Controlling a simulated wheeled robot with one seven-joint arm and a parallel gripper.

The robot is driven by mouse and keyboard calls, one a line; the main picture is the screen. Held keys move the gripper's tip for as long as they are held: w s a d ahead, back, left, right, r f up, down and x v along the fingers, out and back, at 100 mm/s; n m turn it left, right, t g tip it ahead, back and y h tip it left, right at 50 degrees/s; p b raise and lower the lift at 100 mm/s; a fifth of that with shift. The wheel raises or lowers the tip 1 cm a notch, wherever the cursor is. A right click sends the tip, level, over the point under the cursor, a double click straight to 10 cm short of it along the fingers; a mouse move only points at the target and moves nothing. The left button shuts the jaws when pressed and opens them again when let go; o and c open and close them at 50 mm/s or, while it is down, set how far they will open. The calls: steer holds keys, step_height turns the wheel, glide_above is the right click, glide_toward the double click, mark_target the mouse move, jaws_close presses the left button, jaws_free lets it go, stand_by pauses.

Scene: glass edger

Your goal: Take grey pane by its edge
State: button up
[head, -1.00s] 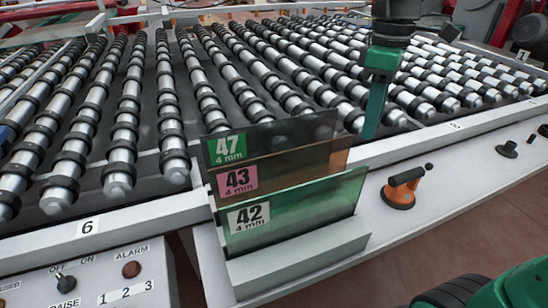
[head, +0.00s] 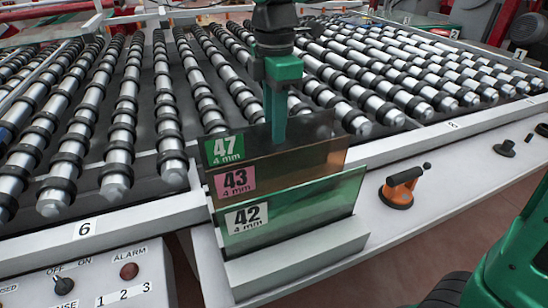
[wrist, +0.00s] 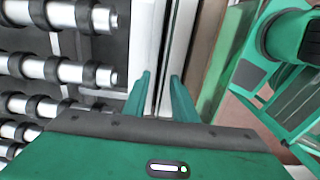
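The grey pane (head: 312,130), labelled 47, stands upright at the back of a pale slotted rack (head: 300,258). A bronze pane (head: 310,163), labelled 43, and a green pane (head: 315,200), labelled 42, stand in front of it. My gripper (head: 278,143) points down at the grey pane's top edge, near its middle; a finger overlaps the pane in the head view. In the wrist view my gripper (wrist: 163,85) is open, with a narrow, edge-on strip between its fingers that looks like the grey pane. I cannot tell whether either finger touches it.
The roller conveyor (head: 120,140) lies behind the panes. The bronze pane is close in front of the grey one. An orange suction cup (head: 400,188) sits on the white ledge at right. A control panel (head: 80,280) is at lower left.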

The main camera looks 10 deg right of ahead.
step_height(320, 180, down, 8)
steer(key=shift+s+a, duration=0.15)
steer(key=shift+a, duration=0.1)
steer(key=shift+f, duration=0.1)
jaws_close()
stand_by(1.5)
